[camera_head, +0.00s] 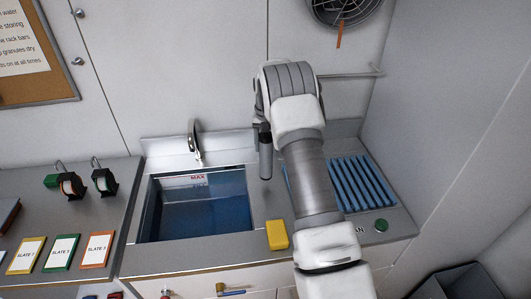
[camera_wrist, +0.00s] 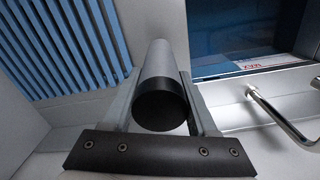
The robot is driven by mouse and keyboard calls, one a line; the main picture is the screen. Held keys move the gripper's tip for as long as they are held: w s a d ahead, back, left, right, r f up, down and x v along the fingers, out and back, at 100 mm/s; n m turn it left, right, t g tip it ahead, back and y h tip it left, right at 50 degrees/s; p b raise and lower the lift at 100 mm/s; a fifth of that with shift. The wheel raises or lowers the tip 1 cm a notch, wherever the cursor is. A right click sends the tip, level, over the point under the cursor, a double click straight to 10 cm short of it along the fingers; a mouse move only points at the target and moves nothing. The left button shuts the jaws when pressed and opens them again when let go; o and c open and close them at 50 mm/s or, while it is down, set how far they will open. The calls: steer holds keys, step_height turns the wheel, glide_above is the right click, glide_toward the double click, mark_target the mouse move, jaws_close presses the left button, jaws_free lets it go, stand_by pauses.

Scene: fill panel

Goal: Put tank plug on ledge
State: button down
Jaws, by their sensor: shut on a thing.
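The tank plug appears to be a grey cylinder with a black end (camera_head: 266,160), which also fills the middle of the wrist view (camera_wrist: 163,105). My gripper (camera_head: 263,130) is shut on it, with one finger on each side in the wrist view (camera_wrist: 162,78). It hangs near upright above the strip between the water tank (camera_head: 200,236) and the blue slatted rack (camera_head: 362,185). I cannot tell whether its lower end touches the surface. A raised ledge (camera_head: 160,146) runs along the wall behind the tank; my arm hides part of the right side.
A tap (camera_head: 195,140) stands behind the tank, and its curved metal shows in the wrist view (camera_wrist: 285,120). A yellow block (camera_head: 277,235) lies right of the tank, near the front. Slates (camera_head: 60,253) and two reels (camera_head: 104,180) occupy the left counter. A wall closes the right side.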

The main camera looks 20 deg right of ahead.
mark_target(266, 155)
steer(key=shift+w+f+p, duration=0.2)
steer(key=shift+f+p, duration=0.35)
steer(key=shift+f, duration=1.5)
steer(key=shift+f, duration=0.2)
steer(key=shift+c, duration=1)
jaws_free()
